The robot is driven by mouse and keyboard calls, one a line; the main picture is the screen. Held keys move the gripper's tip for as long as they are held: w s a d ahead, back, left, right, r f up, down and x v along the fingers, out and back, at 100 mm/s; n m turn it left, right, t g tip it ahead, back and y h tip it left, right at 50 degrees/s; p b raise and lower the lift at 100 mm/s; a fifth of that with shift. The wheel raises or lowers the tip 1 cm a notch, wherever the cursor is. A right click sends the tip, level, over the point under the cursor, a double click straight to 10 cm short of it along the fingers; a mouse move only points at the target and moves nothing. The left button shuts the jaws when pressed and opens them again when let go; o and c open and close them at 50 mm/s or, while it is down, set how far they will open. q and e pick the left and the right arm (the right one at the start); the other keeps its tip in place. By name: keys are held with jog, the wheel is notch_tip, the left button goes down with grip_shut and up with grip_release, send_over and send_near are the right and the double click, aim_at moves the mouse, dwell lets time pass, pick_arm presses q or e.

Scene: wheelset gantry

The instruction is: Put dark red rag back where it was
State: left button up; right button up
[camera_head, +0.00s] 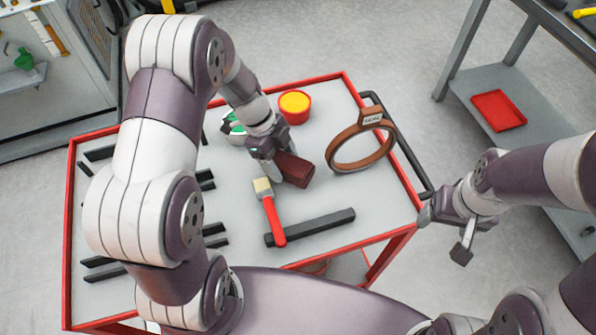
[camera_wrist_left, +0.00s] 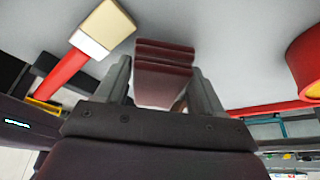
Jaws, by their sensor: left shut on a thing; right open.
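The dark red rag (camera_head: 294,170) is a folded block over the grey top of the red-rimmed cart (camera_head: 345,77). My left gripper (camera_head: 277,163) reaches down from above and is shut on the rag. In the left wrist view the folded layers of the rag (camera_wrist_left: 163,70) show between the two fingers (camera_wrist_left: 162,88). I cannot tell whether the rag touches the cart top. My right gripper (camera_head: 448,235) is open and empty, off the cart's right side.
A brush with a red handle (camera_head: 273,218) lies just in front of the rag, with a black bar (camera_head: 310,227) by it. A red tub with yellow contents (camera_head: 295,107) stands behind. A brown ring (camera_head: 361,165) stands at the right. Several black bars lie at the left.

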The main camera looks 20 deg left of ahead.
aim_at(294, 166)
pick_arm(q)
jog(key=shift+s+d+f, duration=0.1)
jog(key=shift+f, duration=0.15)
jog(key=d+p, duration=0.1)
jog(key=d, duration=0.1)
jog(key=s+d+p, duration=0.1)
jog(key=d, duration=0.1)
jog(key=shift+f, duration=0.15)
jog(key=shift+w+f, duration=0.1)
jog(key=shift+f, duration=0.3)
jog(key=shift+a+f, duration=0.15)
jog(key=shift+f+b, duration=0.15)
jog(key=shift+b, duration=0.2)
jog(key=o, duration=1)
